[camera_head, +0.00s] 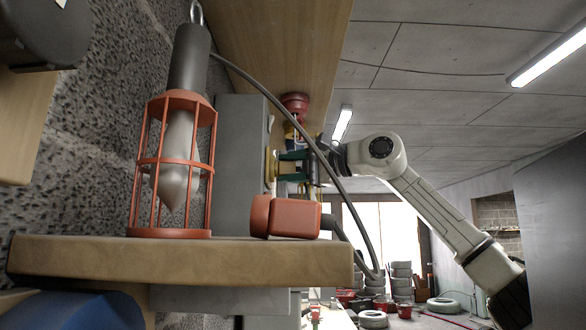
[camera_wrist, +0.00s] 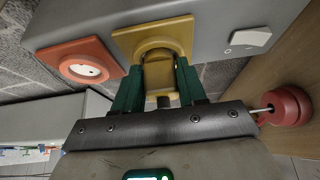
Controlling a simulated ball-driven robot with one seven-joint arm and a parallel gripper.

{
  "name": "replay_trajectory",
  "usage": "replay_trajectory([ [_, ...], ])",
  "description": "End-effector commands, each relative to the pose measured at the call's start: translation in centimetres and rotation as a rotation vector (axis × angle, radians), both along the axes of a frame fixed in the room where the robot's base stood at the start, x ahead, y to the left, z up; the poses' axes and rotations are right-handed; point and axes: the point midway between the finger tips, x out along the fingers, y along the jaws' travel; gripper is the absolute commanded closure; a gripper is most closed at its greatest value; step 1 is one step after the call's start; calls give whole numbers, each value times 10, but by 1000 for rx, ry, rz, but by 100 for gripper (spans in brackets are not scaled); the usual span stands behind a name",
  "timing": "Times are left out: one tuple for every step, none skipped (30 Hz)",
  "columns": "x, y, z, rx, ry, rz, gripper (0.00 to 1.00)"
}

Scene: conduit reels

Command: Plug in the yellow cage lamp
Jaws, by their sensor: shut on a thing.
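My gripper (camera_wrist: 158,80) is shut on a yellow plug (camera_wrist: 158,76), with a green finger on each side. The plug's front meets the yellow socket (camera_wrist: 126,40) on the grey box (camera_wrist: 222,28); I cannot tell how deep it sits. In the head view my gripper (camera_head: 290,168) is level with the yellow socket (camera_head: 270,168) on the box's right side. The yellow cage lamp is not in view. An orange cage lamp (camera_head: 174,165) stands upright on a wooden shelf (camera_head: 180,262), with its orange plug (camera_head: 295,217) lying beside it, below my gripper.
An orange socket (camera_wrist: 84,68) beside the yellow one is empty. A white switch (camera_wrist: 246,40) is on its other side. The orange lamp's dark cable (camera_head: 281,108) arcs across the head view near my gripper. A red round thing (camera_wrist: 288,106) is at the wrist view's right.

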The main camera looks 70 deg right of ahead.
Motion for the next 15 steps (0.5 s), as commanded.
replay_trajectory([
  [1,1,0,0,0,1,86],
  [2,1,0,0,0,1,86],
  [2,1,0,0,0,1,86],
  [3,2,0,0,0,1,86],
  [3,2,0,0,0,1,86],
  [3,1,0,0,0,1,55],
  [3,1,0,0,0,1,52],
  [3,1,0,0,0,1,50],
  [3,1,0,0,0,1,46],
  [3,1,0,0,0,0,43],
  [3,1,0,0,0,0,40],
  [3,1,0,0,0,0,36],
  [3,1,0,-1,0,0,33],
  [3,1,0,-1,0,0,30],
  [3,1,0,0,0,0,29],
])
